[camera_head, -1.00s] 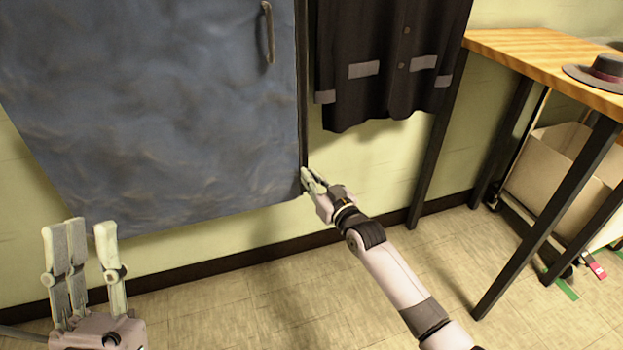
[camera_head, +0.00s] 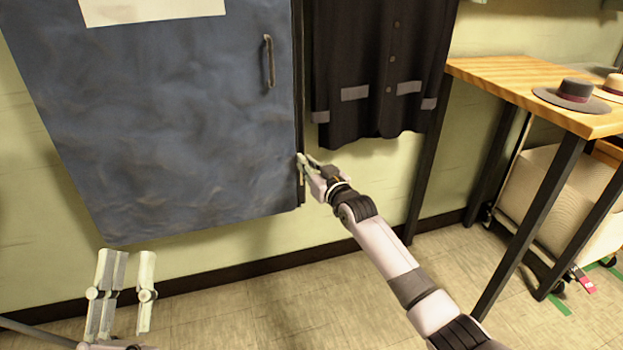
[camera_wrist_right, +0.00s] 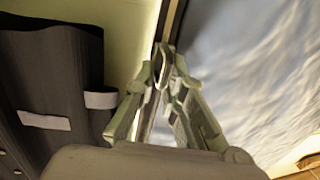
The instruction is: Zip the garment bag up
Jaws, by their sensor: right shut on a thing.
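The blue-grey garment bag (camera_head: 185,130) hangs against the wall, with a dark zip edge (camera_head: 299,90) running down its right side. In the right wrist view the bag (camera_wrist_right: 265,70) fills the right side, next to its dark edge strip. My right gripper (camera_head: 304,165) is at this edge, a little above the bag's lower right corner. Its fingers (camera_wrist_right: 165,65) come together on a small piece at the edge, which looks like the zip pull; the fingertips mostly hide it. My left gripper (camera_head: 127,258) is open and empty, low at the left, in front of the bag's lower edge.
A dark jacket (camera_head: 378,75) with grey pocket flaps hangs just right of the bag. A wooden table (camera_head: 500,72) with dark legs and hats (camera_head: 575,93) stands at the right, a pale bin (camera_head: 545,190) under it. The floor (camera_head: 250,310) below the bag is clear.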

